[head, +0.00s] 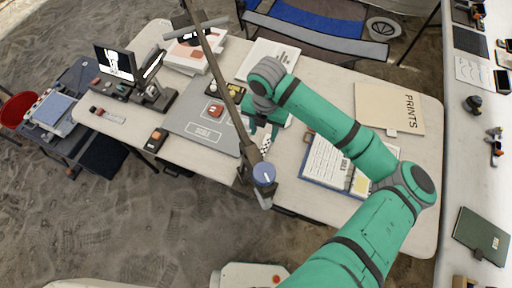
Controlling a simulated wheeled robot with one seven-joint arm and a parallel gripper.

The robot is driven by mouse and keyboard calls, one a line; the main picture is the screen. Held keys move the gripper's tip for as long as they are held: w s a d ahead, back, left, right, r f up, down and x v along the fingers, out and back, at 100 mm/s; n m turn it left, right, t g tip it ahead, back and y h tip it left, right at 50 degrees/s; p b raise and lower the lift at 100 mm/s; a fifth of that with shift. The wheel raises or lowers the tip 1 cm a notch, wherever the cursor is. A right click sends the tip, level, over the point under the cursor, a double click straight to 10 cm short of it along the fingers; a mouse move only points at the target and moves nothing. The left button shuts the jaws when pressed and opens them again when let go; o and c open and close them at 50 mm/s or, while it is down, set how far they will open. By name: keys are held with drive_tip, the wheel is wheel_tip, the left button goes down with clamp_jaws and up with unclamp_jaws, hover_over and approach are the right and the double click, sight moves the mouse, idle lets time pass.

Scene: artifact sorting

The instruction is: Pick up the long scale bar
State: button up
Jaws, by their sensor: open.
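A short strip with black and white checks (266,143), which looks like part of a scale bar, shows on the table just below my gripper. Most of it is hidden by the gripper and a brown pole, so I cannot tell its full length. My gripper (258,132) points down over the middle of the table, partly behind the pole. Its jaws are open, and I see nothing held. I cannot tell whether the fingers touch the checked strip. A pale strip with a red end (107,115) lies at the table's left edge; I cannot tell what it is.
The brown pole (222,75) with a blue knob (264,174) crosses in front of the table. A grey mat (185,125) with a red block (215,110) lies left of my gripper. A monitor (115,62) stands left.

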sight(264, 148)
drive_tip(key=f, duration=1)
drive_tip(key=shift+d, duration=0.25)
drive_tip(key=shift+c, duration=0.6)
clamp_jaws()
